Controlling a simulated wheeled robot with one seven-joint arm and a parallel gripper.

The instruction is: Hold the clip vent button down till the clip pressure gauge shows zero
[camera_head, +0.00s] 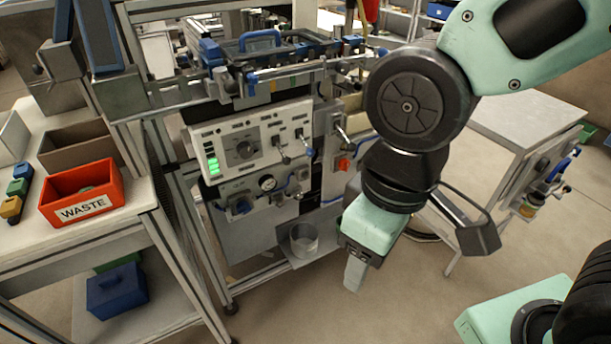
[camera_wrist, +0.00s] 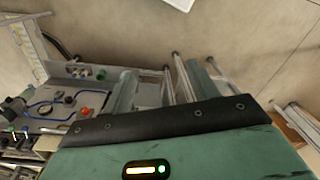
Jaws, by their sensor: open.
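A small round white-faced gauge (camera_head: 267,183) sits on the lower panel of the machine in the head view; its needle is too small to read. I cannot tell for certain which control is the clip vent button. An orange-red control (camera_head: 344,163) is on the panel to the right, and a red button (camera_wrist: 85,112) shows at the left in the wrist view. My gripper (camera_head: 354,280) hangs in front and right of the machine, apart from the panel. In the wrist view its green fingers (camera_wrist: 160,88) are spread, with nothing held between them.
A clear cup (camera_head: 304,239) stands on a low shelf. A red WASTE bin (camera_head: 82,193) is on the left bench. Floor is open in front.

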